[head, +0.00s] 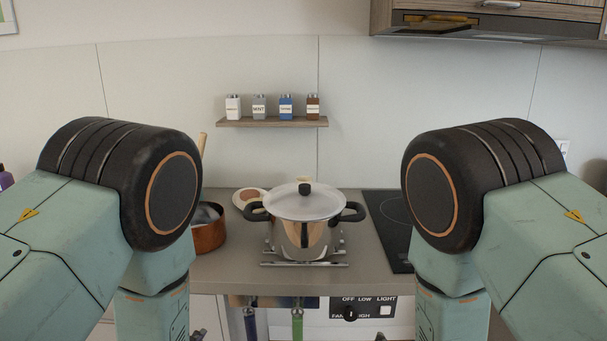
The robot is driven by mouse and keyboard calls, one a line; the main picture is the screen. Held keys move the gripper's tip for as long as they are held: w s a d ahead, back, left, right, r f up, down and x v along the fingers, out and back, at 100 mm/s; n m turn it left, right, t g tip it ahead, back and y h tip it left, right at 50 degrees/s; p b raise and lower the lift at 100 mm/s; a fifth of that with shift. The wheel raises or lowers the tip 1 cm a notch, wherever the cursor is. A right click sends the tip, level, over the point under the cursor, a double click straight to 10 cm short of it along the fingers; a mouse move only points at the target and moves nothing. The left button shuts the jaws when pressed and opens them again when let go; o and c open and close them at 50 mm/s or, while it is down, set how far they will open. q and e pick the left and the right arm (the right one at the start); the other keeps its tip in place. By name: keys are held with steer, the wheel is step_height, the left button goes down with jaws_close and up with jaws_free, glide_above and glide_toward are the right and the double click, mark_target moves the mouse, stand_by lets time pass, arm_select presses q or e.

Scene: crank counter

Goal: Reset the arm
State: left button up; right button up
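Both of my arms show as large green links with black joint drums, one on the left and one on the right. The links bend downward in front of the counter. I see neither gripper; both forearms run out of the bottom of the head view. A steel pot (303,236) with a lid (303,204) and black side handles stands upright between the arms on a metal stand (305,262). Nothing of mine visibly touches it.
The grey counter (232,272) carries a copper pan (209,236), partly hidden by my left arm, and a black cooktop (385,220). A shelf (272,122) holds several spice containers. A control panel (362,309) and hanging utensils (297,322) are at the counter's front.

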arm_select(q)
steer(key=s+a+f+n+g+b, duration=0.1)
steer(key=s+f+g, duration=0.3)
steer(key=s, duration=0.7)
steer(key=s+a+f+n+g+b, duration=0.2)
steer(key=s+f+n+g+b, duration=0.1)
steer(key=s+f, duration=0.6)
steer(key=s+a+f+n+g+b, duration=0.2)
steer(key=s+f+g, duration=0.2)
steer(key=s, duration=0.9)
step_height(320, 180, down, 2)
steer(key=shift+s+f+n+g, duration=0.25)
steer(key=shift+s+n+g, duration=0.05)
steer(key=shift+s+g, duration=0.1)
arm_select(e)
steer(key=s+d+f+n+g, duration=0.1)
steer(key=s+f+g, duration=0.3)
steer(key=s, duration=0.7)
steer(key=s+d+f+n+g, duration=0.1)
steer(key=s+f+g, duration=0.3)
steer(key=s+f, duration=0.5)
steer(key=s+d+f+n+g, duration=0.1)
steer(key=s+f, duration=0.5)
steer(key=s, duration=0.7)
steer(key=d+g, duration=0.1)
steer(key=g, duration=0.1)
steer(key=shift+s+d+f+n+g, duration=0.15)
steer(key=shift+s+d+n+g, duration=0.1)
steer(key=shift+s+n+g, duration=0.15)
